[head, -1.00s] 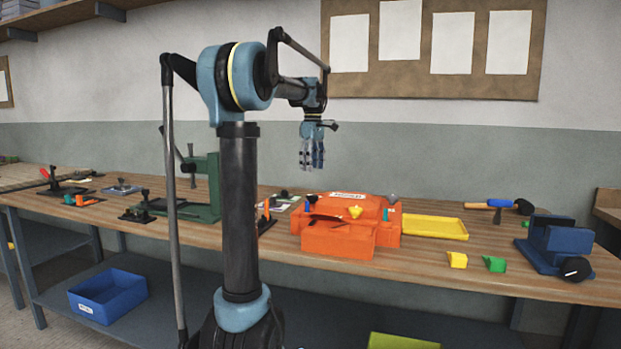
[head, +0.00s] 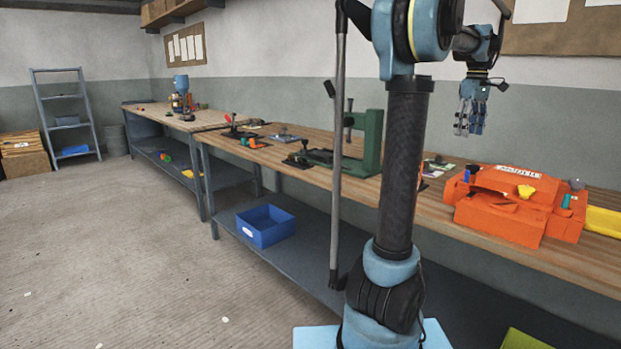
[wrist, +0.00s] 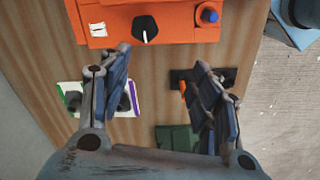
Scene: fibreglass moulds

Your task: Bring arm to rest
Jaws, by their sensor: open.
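My gripper (head: 470,117) hangs fingers down above the workbench, to the left of the orange mould box (head: 520,203) in the head view. In the wrist view my gripper (wrist: 163,95) has its two fingers spread apart with nothing between them. Bare wood of the bench top (wrist: 150,70) shows below the gap. The orange box also shows at the top of the wrist view (wrist: 180,22), with a black knob and a blue knob on it.
A green press (head: 368,145) stands on the bench left of my gripper. A yellow tray (head: 603,221) lies right of the orange box. A blue bin (head: 265,226) sits on the lower shelf. A second bench (head: 150,110) stands farther back. Open floor (head: 110,240) lies at left.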

